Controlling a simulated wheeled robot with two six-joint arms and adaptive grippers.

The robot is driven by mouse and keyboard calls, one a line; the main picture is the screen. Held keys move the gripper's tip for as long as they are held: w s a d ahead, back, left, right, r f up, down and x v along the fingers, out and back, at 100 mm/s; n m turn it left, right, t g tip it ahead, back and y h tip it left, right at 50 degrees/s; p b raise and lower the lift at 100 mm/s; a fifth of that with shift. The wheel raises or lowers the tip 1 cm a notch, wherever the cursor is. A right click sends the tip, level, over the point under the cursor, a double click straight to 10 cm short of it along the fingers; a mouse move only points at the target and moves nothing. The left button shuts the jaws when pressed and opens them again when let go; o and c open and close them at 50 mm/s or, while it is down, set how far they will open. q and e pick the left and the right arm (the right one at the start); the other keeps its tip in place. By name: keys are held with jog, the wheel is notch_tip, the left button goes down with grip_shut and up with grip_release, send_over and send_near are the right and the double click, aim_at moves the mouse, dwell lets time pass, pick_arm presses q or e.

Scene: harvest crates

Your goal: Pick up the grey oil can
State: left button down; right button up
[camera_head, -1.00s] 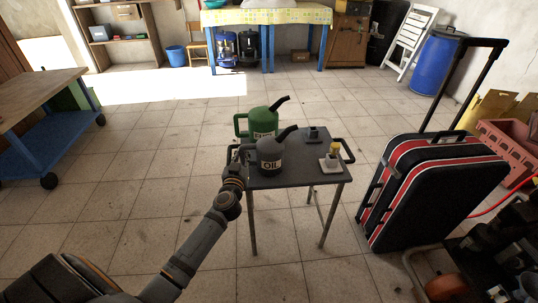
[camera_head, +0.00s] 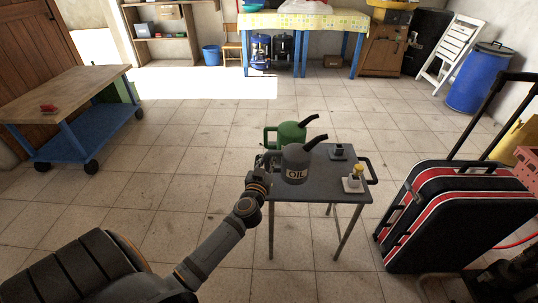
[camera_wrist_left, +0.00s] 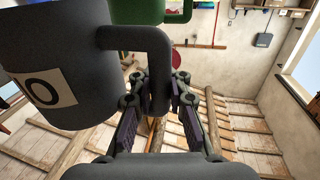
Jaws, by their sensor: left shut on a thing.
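The grey oil can (camera_head: 296,164) with a dark spout and an "OIL" label is at the left part of a small grey table (camera_head: 330,188). In the left wrist view the can (camera_wrist_left: 55,50) fills the upper left, with its handle (camera_wrist_left: 158,70) between the fingers. My left gripper (camera_head: 266,170) is shut on the can's handle, and it also shows in the left wrist view (camera_wrist_left: 158,100). Whether the can's base touches the table I cannot tell. My right gripper is not in view.
A green can (camera_head: 290,133) stands just behind the oil can. Two small items, a dark one (camera_head: 338,152) and a white-based one with yellow (camera_head: 353,181), are on the table's right. A black-red suitcase (camera_head: 450,215) stands right of it. Open floor lies left.

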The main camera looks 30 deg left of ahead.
pick_arm(q)
jog(key=s+r+p, duration=0.1)
jog(key=s+d+r, duration=0.1)
jog(key=shift+s+r+p, duration=0.1)
jog(key=shift+r+p, duration=0.25)
jog(key=shift+p, duration=0.05)
jog(key=p, duration=0.2)
send_near(267, 156)
jog(key=shift+w+d+r, duration=0.1)
jog(key=shift+w+r, duration=0.3)
jog(key=shift+r, duration=0.35)
jog(key=shift+w+r, duration=0.4)
jog(key=shift+r, duration=0.35)
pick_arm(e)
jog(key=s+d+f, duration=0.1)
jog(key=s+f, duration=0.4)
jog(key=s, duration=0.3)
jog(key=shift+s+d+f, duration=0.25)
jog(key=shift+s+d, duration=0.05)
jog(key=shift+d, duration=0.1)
